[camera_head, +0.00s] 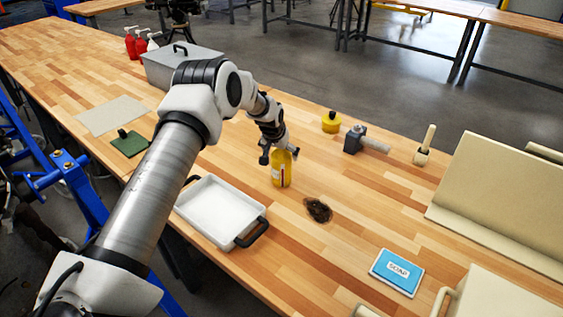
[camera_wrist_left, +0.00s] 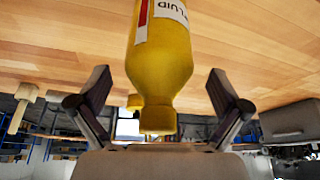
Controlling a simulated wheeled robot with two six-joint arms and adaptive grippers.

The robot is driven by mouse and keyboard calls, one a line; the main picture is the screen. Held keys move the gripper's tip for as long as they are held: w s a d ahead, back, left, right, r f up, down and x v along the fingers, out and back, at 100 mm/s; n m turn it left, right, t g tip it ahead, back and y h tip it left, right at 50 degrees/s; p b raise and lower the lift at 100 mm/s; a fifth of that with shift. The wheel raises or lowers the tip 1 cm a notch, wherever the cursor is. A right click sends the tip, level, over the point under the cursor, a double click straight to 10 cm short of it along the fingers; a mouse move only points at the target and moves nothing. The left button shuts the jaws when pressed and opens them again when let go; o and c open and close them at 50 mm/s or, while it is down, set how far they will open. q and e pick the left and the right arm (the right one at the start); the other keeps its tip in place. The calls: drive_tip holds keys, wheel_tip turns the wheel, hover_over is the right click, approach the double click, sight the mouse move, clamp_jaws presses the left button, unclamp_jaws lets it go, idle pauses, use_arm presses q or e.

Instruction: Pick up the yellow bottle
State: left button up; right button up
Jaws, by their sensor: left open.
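The yellow bottle (camera_head: 282,172) stands upright on the wooden table in the head view, right of the white tray. In the left wrist view the yellow bottle (camera_wrist_left: 160,62) appears upside down, with a white and red label. My left gripper (camera_head: 279,154) is at the top of the bottle. In the left wrist view my left gripper's two fingers (camera_wrist_left: 160,90) are spread on either side of the bottle's neck and shoulder, with gaps on both sides. My right gripper is not in view.
A white tray (camera_head: 216,212) with black handles lies left of the bottle. A dark stain (camera_head: 318,210) and a blue soap box (camera_head: 397,272) lie to the right. A grey hammer-like tool (camera_head: 355,139) and a yellow round container (camera_head: 331,123) stand behind. Bare table surrounds the bottle's right side.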

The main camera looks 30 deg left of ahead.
use_arm(q)
drive_tip(key=shift+w+f, duration=0.75)
drive_tip(key=shift+f, duration=0.2)
drive_tip(key=shift+s+r, duration=0.35)
drive_tip(key=shift+s, duration=0.1)
drive_tip(key=c, duration=1.5)
drive_tip(key=shift+f, duration=0.1)
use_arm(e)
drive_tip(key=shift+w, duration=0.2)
use_arm(q)
wheel_tip(320, 180, up, 10)
drive_tip(key=b, duration=0.4)
drive_tip(key=shift+w, duration=0.15)
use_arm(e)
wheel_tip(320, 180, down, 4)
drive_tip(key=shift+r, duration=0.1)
